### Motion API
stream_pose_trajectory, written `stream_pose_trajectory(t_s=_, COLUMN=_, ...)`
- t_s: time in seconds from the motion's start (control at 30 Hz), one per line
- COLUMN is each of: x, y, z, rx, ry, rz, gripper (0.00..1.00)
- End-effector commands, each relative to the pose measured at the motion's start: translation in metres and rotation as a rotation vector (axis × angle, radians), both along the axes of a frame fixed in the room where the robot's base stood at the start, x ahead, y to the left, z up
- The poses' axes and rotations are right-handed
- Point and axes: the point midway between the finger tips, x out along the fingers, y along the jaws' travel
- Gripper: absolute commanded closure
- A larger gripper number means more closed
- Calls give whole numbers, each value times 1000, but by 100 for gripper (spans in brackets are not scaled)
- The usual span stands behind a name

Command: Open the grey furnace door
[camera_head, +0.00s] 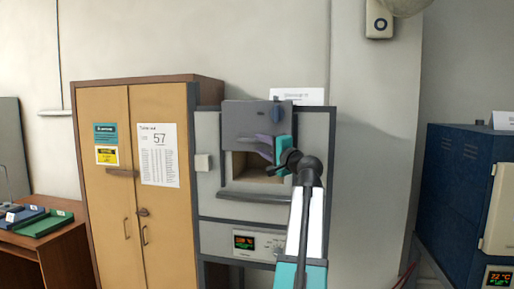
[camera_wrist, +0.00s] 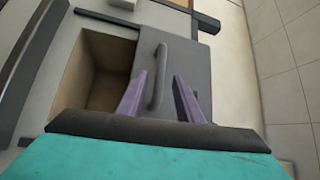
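The grey furnace (camera_head: 208,140) stands right of the cupboard in the head view. Its dark grey door (camera_head: 245,120) is raised, and the lit, empty-looking chamber (camera_head: 240,165) shows below it. In the wrist view the door (camera_wrist: 215,80) lies beside the open chamber (camera_wrist: 100,72), with its bar handle (camera_wrist: 156,80) across the middle. My gripper (camera_head: 265,147) is at the door's lower edge, in front of the opening. In the wrist view its two purple fingers (camera_wrist: 160,78) stand apart on either side of the handle, with gaps showing. I cannot tell if the handle lies deep between them.
A ledge (camera_head: 255,197) juts out below the chamber, above a panel with a display (camera_head: 244,242). A wooden cupboard (camera_head: 105,200) stands close on the left. A blue furnace (camera_head: 450,185) stands at the right, with bare wall between.

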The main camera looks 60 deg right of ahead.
Motion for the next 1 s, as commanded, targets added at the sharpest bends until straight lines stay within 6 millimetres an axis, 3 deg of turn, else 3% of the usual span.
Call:
stream_pose_trajectory(t_s=0.5, x=-71, y=33, z=-12, rx=0, ry=-1, rz=-3, gripper=67)
stream_pose_trajectory(t_s=1.0, x=-80, y=38, z=-12, rx=1, ry=0, rz=0, gripper=67)
